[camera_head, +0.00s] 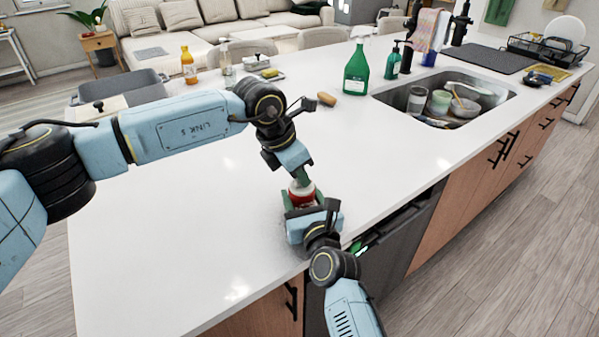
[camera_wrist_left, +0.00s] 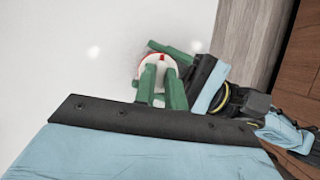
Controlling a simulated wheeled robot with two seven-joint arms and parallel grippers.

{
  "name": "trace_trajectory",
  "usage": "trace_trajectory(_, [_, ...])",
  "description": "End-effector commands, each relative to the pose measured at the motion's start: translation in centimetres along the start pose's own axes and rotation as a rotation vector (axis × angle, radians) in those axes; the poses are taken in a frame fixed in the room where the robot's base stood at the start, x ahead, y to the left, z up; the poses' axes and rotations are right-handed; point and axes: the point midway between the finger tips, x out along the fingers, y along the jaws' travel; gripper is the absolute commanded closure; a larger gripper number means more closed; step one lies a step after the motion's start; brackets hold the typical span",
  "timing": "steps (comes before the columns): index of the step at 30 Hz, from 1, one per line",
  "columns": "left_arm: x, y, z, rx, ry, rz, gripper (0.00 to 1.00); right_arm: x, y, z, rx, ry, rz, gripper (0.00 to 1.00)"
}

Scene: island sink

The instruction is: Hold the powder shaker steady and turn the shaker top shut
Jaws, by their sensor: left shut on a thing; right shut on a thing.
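The powder shaker (camera_head: 302,196) stands upright on the white counter near its front edge, red and white in the head view. My left gripper (camera_head: 302,176) comes down from above and is shut on the shaker top. In the left wrist view the white and red top (camera_wrist_left: 168,59) shows around the green fingers of my left gripper (camera_wrist_left: 158,76). My right gripper (camera_head: 300,205) comes from the front edge and is shut on the shaker's body. Most of the body is hidden behind the fingers.
A yellow bottle (camera_head: 189,66) and a grey bin (camera_head: 122,86) stand at the back left. The counter around the shaker is clear.

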Motion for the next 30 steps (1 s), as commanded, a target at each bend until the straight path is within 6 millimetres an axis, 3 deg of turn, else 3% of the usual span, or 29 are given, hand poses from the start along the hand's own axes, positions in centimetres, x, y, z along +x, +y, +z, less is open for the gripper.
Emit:
trace_trajectory(9, [0.0,-0.1,-0.1,0.002,0.005,-0.002,1.0,0.0,-0.3,-0.1,0.001,0.001,-0.005,0.75])
trace_trajectory(10, [0.0,-0.1,-0.1,0.002,0.005,-0.002,0.84,0.0,-0.3,-0.1,0.001,0.001,-0.005,0.75])
trace_trajectory(15, [0.0,0.0,-0.1,0.001,0.004,-0.001,0.65,0.0,-0.2,-0.1,0.0,0.001,-0.003,0.75])
trace_trajectory(24, [-0.3,0.0,0.0,0.001,0.001,0.001,0.65,0.0,-0.1,-0.1,0.001,0.002,-0.001,0.75])
trace_trajectory(30, [-3.2,0.1,0.0,0.002,-0.001,0.003,0.65,0.0,0.0,-0.1,0.001,0.002,0.0,0.75])
